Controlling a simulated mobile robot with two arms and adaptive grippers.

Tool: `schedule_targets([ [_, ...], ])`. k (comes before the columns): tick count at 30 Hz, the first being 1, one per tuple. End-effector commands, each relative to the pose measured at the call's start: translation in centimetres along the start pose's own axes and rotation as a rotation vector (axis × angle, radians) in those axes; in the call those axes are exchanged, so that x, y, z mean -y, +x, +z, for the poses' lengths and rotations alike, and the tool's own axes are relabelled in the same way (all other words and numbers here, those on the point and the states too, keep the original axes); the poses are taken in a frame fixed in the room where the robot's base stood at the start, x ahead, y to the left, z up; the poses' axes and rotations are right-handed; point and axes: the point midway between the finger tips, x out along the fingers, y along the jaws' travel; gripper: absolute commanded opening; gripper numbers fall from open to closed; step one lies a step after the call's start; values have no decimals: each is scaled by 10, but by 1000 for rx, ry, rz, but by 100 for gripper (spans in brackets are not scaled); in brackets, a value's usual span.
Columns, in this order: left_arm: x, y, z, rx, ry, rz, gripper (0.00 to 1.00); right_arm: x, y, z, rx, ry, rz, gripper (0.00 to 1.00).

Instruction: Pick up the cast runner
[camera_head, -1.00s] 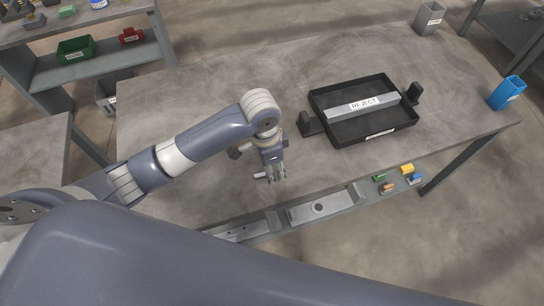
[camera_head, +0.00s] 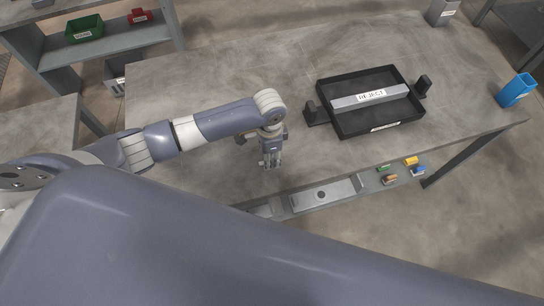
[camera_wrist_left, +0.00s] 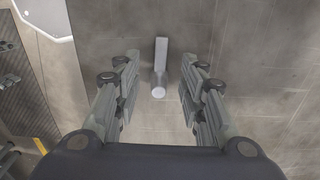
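The cast runner (camera_wrist_left: 160,68) is a small light-grey metal piece, a flat bar with a round-ended part. In the left wrist view it lies on the grey table, between the lines of my left fingers. My left gripper (camera_wrist_left: 158,105) is open and empty, its two fingers on either side of the runner with clear gaps. In the head view my left gripper (camera_head: 270,163) points down over the table near its front edge and mostly hides the runner. The height of the fingertips above the table is hard to tell. My right gripper is in no view.
A black tray (camera_head: 347,127) with a grey bar labelled REJECT (camera_head: 371,96) stands right of my left gripper. A lower shelf (camera_head: 325,195) holds small coloured parts. The table's left half is clear.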

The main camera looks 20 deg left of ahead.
Motion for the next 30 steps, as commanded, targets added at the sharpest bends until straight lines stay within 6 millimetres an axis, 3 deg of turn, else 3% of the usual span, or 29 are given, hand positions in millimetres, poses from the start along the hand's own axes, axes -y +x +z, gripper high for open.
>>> schedule_targets([
  [4,-1,13,0,0,1,1,38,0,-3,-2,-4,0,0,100],
  [11,0,16,0,-1,1,-1,38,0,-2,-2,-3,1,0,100],
  [12,0,16,0,-1,1,-1,36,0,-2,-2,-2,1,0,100],
  [17,0,16,0,-1,1,-1,0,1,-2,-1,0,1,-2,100],
  [30,0,13,-1,-2,1,-1,0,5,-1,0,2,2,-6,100],
])
